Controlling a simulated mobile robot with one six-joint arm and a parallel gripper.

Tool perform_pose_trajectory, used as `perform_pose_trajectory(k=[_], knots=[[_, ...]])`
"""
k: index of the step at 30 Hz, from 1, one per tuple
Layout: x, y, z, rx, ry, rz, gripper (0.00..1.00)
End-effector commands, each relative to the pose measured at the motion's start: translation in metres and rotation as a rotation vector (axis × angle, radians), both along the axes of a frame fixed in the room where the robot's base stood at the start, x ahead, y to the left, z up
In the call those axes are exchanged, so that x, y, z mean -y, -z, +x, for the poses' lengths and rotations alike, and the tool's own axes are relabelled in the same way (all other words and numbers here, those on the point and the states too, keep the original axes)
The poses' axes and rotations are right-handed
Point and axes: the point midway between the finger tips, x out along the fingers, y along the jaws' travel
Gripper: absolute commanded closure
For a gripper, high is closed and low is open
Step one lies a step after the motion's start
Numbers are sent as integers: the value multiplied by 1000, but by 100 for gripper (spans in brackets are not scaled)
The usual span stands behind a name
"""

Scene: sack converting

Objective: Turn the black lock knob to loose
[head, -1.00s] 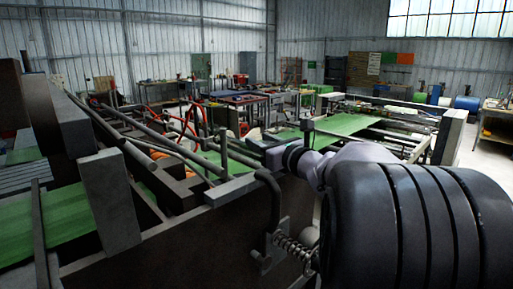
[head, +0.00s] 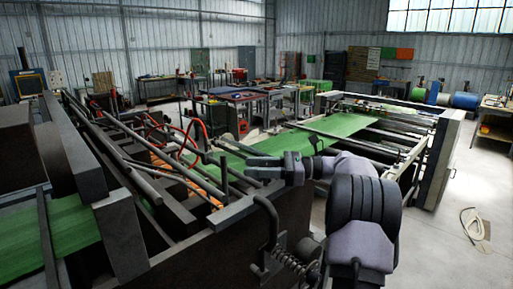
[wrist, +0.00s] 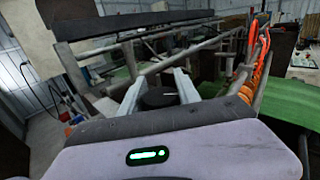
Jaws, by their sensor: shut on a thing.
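The black lock knob (wrist: 159,98) shows in the wrist view as a dark round cap with a pale line on it. It sits between the two grey fingers of my gripper (wrist: 161,88), which are shut on it. In the head view my gripper (head: 256,167) reaches left over the near side rail of the machine. The knob cannot be made out there. Its lower part and base are hidden in the wrist view by the fingers and my wrist housing.
Green sacking web (head: 340,124) runs through the machine frame. Metal bars (head: 175,155) and orange-red hoses (wrist: 251,65) lie close around the gripper. A bent lever (head: 267,222) and a coil spring (head: 290,263) stand on the near side. Open floor (head: 450,220) lies at right.

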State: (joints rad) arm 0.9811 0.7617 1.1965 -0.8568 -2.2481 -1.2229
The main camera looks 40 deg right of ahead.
Motion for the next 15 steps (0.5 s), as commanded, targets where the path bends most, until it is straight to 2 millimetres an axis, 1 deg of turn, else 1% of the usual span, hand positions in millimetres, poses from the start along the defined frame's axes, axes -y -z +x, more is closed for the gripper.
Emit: perform_pose_trajectory(k=[1,2,9,15], knots=[[0,-13,0,-2,-36,3,100],[-1,-13,0,-1,-59,3,100],[-4,-12,-4,2,-208,2,100],[-5,-8,-6,3,-281,0,100]])
